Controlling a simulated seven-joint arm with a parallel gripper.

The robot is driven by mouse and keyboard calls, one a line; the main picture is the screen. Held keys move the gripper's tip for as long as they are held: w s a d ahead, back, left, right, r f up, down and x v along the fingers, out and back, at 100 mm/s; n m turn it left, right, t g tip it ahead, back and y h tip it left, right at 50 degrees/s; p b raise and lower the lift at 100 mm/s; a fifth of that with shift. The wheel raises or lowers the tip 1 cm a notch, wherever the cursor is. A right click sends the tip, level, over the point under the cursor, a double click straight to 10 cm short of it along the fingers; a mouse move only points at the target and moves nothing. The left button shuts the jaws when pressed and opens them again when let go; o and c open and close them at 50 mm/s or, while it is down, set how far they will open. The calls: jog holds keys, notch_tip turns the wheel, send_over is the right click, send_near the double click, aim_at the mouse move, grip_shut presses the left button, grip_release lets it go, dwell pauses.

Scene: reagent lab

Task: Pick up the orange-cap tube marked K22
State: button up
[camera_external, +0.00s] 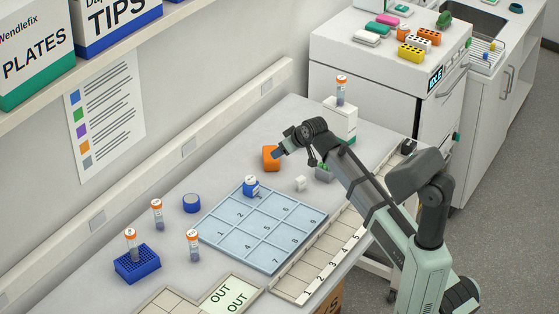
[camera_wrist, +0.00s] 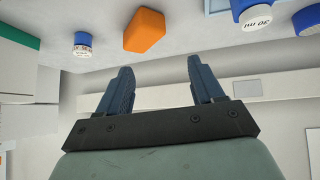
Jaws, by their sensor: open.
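Several orange-capped tubes show in the outside view. One (camera_external: 341,91) stands on a white box at the back. One (camera_external: 157,214) and another (camera_external: 193,245) stand on the bench at the left. One (camera_external: 132,246) is in a blue rack (camera_external: 138,268). Their markings are too small to read, so I cannot tell which is K22. My gripper (camera_external: 278,153) is over the back of the bench, near an orange block (camera_external: 266,162) and away from the tubes. In the wrist view its fingers (camera_wrist: 160,70) are apart with nothing between them.
A pale numbered strip (camera_external: 320,277) runs along the front. The wall stands behind.

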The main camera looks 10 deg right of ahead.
jog(key=s+a+r+n+g, duration=0.2)
jog(key=s+a+g, duration=0.1)
jog(key=s+a, duration=1.35)
jog(key=n+g, duration=0.2)
send_near(193, 245)
jog(key=shift+w+d+x, duration=0.1)
jog(key=shift+w+x, duration=0.1)
jog(key=shift+x, duration=1.7)
jog(key=shift+w+d+x, duration=0.15)
jog(key=shift+w+x, duration=0.05)
jog(key=shift+x, duration=1.7)
jog(key=shift+w+d+x, duration=0.1)
jog(key=shift+w+x, duration=0.05)
jog(key=shift+x, duration=1.8)
jog(key=c, duration=1)
